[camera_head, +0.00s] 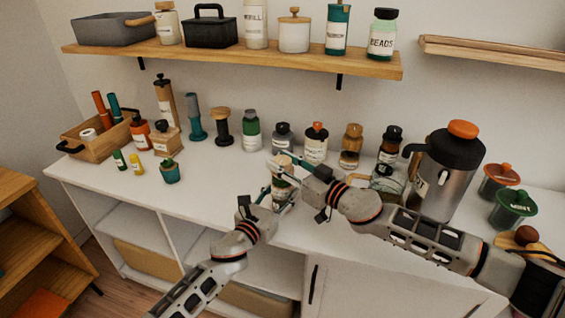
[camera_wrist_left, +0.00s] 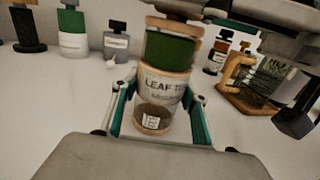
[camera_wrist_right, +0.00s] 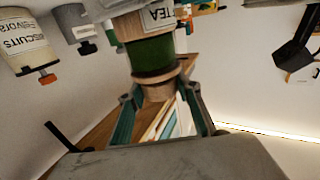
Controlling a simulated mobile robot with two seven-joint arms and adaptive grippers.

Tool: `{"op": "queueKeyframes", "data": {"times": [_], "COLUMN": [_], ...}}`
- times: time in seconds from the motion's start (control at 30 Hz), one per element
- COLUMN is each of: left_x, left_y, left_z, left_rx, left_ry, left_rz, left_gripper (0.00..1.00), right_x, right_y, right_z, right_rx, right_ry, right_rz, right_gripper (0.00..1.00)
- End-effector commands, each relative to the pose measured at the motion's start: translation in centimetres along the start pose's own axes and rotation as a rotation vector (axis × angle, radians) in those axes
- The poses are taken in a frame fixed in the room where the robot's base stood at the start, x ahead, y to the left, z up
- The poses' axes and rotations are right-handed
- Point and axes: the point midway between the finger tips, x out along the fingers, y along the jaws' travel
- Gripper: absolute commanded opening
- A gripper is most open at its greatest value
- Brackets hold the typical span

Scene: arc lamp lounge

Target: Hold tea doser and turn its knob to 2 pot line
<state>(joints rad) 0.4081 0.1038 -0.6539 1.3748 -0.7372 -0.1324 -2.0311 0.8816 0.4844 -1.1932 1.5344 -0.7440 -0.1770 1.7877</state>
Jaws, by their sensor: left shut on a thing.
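The tea doser is a clear canister with a "LEAF TEA" label, a green band and tan rings. It stands upright in the left wrist view (camera_wrist_left: 163,88) and partly hidden between my grippers in the head view (camera_head: 281,186). My left gripper (camera_wrist_left: 160,100) is shut on its labelled body from both sides. My right gripper (camera_wrist_right: 160,92) is at the doser's top end, with one finger on each side of the tan knob (camera_wrist_right: 158,91). Small gaps show between these fingers and the knob, so it looks open. The dose lines cannot be read.
Several bottles and jars stand behind the doser, including a green-and-white bottle (camera_head: 251,132). A glass jar with a wooden handle (camera_wrist_left: 255,85) is close at right.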

Motion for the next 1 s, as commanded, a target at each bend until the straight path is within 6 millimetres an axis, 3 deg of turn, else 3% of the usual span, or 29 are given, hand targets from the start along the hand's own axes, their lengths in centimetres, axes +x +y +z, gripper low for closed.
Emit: {"op": "queueKeyframes", "data": {"times": [0.47,1.0], "left_x": [-0.01,-0.03], "left_y": [0.03,-0.06], "left_z": [-0.07,-0.14], "left_rx": [0.0,0.002], "left_ry": [0.001,0.002], "left_rz": [0.001,0.0], "left_gripper": [0.11,0.11], "right_x": [0.07,0.29], "right_y": [-0.12,-0.59], "right_z": [-0.27,-0.42], "right_rx": [0.003,0.01], "right_ry": [0.014,0.013], "right_rz": [0.047,0.349], "right_gripper": [0.12,0.11]}}
